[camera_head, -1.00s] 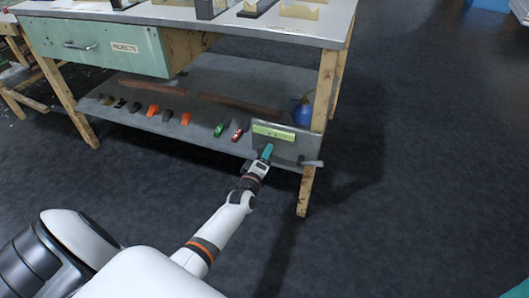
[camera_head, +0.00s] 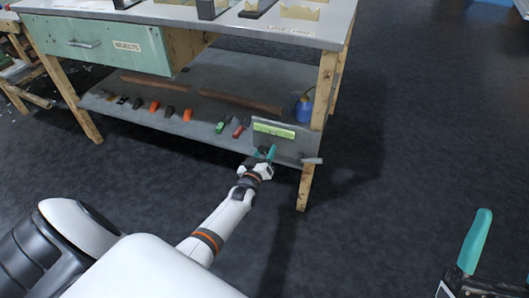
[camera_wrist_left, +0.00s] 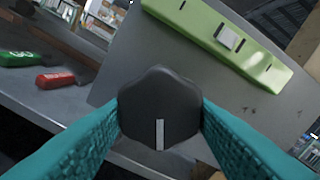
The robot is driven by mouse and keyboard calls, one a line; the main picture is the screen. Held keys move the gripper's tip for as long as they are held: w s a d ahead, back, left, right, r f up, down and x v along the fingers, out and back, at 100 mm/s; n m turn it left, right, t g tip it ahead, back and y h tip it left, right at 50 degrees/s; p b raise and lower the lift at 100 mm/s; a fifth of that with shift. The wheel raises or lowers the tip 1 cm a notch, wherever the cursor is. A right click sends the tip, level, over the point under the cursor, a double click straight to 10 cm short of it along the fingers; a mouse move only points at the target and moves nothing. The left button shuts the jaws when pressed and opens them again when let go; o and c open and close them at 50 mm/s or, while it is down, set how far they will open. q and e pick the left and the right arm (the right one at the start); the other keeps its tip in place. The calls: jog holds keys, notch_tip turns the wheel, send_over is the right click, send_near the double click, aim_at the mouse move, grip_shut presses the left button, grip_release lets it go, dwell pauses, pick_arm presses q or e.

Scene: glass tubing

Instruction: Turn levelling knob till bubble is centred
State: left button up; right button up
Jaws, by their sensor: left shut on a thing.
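The black levelling knob (camera_wrist_left: 160,105) with a white pointer line sits between the teal fingers of my left gripper (camera_wrist_left: 160,122) in the left wrist view. The fingers are shut on its two sides, and the line points down in that picture. Behind it is a grey plate (camera_wrist_left: 200,75) with a green spirit level (camera_wrist_left: 190,20), which slants in this view. The level has a pale window (camera_wrist_left: 229,38); I cannot make out exactly where the bubble sits. In the head view my left gripper (camera_head: 265,153) is at the plate's lower edge, below the level (camera_head: 274,131). My right gripper (camera_head: 478,242) shows partly at lower right.
The plate is at the front right of the bench's lower shelf (camera_head: 190,125), beside a wooden leg (camera_head: 325,90). Green (camera_wrist_left: 18,58) and red (camera_wrist_left: 55,79) handled items lie left of it. A blue container (camera_head: 303,109) stands behind. Open floor lies right.

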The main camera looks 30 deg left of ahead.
pick_arm(q)
jog(key=shift+f, duration=0.1)
pick_arm(e)
jog(key=shift+w, duration=0.1)
pick_arm(q)
jog(key=o, duration=1)
jog(key=shift+c, duration=0.2)
jog(key=shift+s, duration=0.1)
jog(key=p+v, duration=0.4)
jog(key=v, duration=0.8)
pick_arm(e)
jog(key=w+f+g+h, duration=0.2)
jog(key=f+g, duration=0.3)
jog(key=f, duration=0.2)
jog(key=w+d+f+g+h, duration=0.1)
jog(key=f+g+h, duration=0.1)
jog(key=f+g, duration=0.4)
jog(key=shift+w+d+f, duration=0.15)
jog(key=shift+w+f, duration=0.2)
jog(key=shift+f, duration=0.4)
